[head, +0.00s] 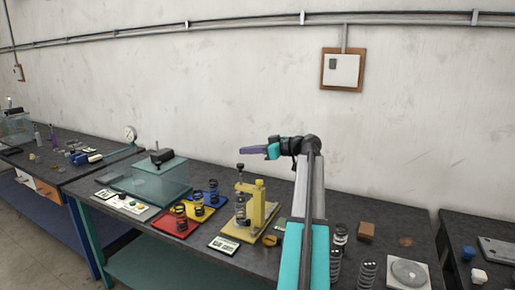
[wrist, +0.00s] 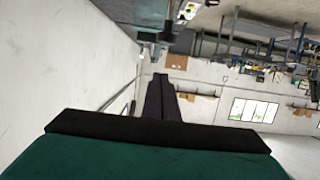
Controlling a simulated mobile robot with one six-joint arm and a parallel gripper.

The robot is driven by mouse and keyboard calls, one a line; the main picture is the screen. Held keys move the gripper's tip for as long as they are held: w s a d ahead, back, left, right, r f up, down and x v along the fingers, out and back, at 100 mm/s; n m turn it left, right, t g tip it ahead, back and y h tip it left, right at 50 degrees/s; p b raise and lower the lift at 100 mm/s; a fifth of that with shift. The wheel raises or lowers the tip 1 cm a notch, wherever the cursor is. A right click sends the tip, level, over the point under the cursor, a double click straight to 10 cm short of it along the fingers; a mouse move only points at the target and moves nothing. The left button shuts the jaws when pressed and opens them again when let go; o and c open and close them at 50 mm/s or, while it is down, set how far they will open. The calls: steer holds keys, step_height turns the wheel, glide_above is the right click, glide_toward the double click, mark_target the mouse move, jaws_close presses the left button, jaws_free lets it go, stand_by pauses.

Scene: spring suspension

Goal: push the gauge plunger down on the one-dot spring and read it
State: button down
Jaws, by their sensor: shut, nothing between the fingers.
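The yellow gauge stand (head: 256,208) stands on the dark bench near its middle in the head view. Its plunger, with a dark knob (head: 240,166) on top, rises at the stand's left side. A spring (head: 240,210) sits upright under the plunger; its dots are too small to tell. My gripper (head: 247,152) is up in the air above the stand, pointing left, apart from the knob. It is shut and empty. In the wrist view its dark fingers (wrist: 160,98) lie together, with no gauge or spring in sight.
Left of the stand are a red tray (head: 171,228) and a blue tray (head: 218,198) holding springs, a printed card (head: 224,244) and a glass tank (head: 150,182).

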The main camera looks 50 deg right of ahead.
steer(key=p, duration=0.1)
glide_above(241, 176)
steer(key=s+d, duration=0.1)
steer(key=s, duration=0.1)
steer(key=shift+s+d+f, duration=0.1)
steer(key=shift+f, duration=1.95)
steer(key=shift+f, duration=0.1)
step_height(241, 176, down, 4)
steer(key=b, duration=0.4)
steer(key=shift+b, duration=0.3)
steer(key=shift+s+a+f+b, duration=0.15)
steer(key=shift+f+b, duration=0.4)
steer(key=shift+s+a+f+b, duration=0.1)
steer(key=shift+f+b, duration=0.4)
steer(key=shift+b, duration=0.05)
steer(key=shift+w+r, duration=0.15)
steer(key=shift+r, duration=0.75)
steer(key=s+d+r+b, duration=0.2)
steer(key=s+r, duration=0.5)
steer(key=s, duration=0.2)
steer(key=shift+s+d+r+t, duration=0.2)
steer(key=shift+d+t, duration=0.1)
steer(key=shift+d, duration=0.05)
